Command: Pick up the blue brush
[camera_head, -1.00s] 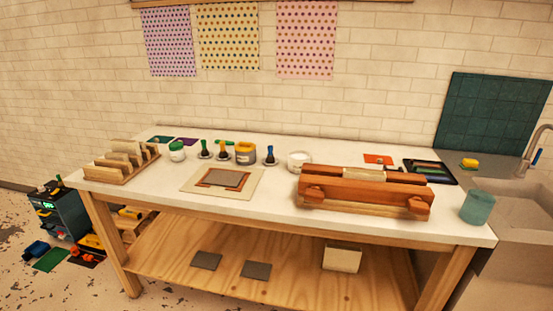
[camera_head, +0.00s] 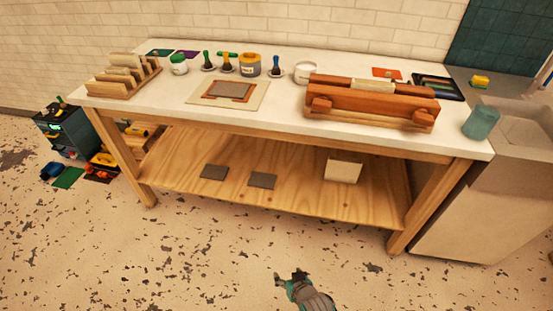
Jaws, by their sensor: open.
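The blue brush (camera_head: 276,64) stands upright, handle up, on a small saucer on the white workbench top (camera_head: 205,125), between the yellow-lidded tin and a white jar. My gripper (camera_head: 291,275) shows at the bottom of the view, over the floor in front of the bench. It is open and nothing shows between its fingers. It is far from the brush and lower than the bench top.
A green brush (camera_head: 206,58) and an orange brush (camera_head: 227,62) stand left of the tin (camera_head: 250,64). A white jar (camera_head: 306,72) stands close right of the blue brush. A wooden press (camera_head: 371,101) fills the bench's right front. Floor in front is clear.

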